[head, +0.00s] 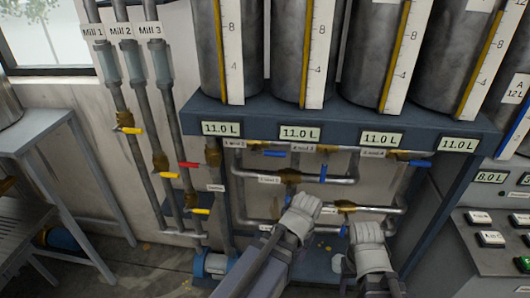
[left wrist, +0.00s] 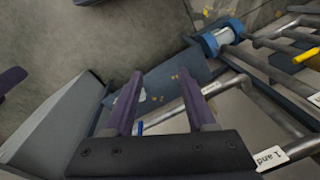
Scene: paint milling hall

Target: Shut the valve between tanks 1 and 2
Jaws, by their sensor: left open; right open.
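The rack of pipes under the four-tank shelf carries several brass valves with blue levers. The valve by the label that seems to read "1 and 2" (head: 235,143) has a blue lever (head: 275,153) lying roughly along its horizontal pipe. My left gripper (head: 302,208) is in front of the pipes, below and right of that lever; its fingers are hidden in the head view. In the left wrist view my left gripper (left wrist: 163,80) is open, with a small blue piece (left wrist: 139,128) showing between the fingers. My right gripper (head: 369,240) is open, lower right, apart from the valves.
Other blue levers sit close by, one upright (head: 323,173) and one at the right (head: 420,163). The blue shelf (head: 340,123) overhangs the pipes. Mill pipes with yellow and red levers (head: 188,165) stand left. A control cabinet (head: 480,255) stands right.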

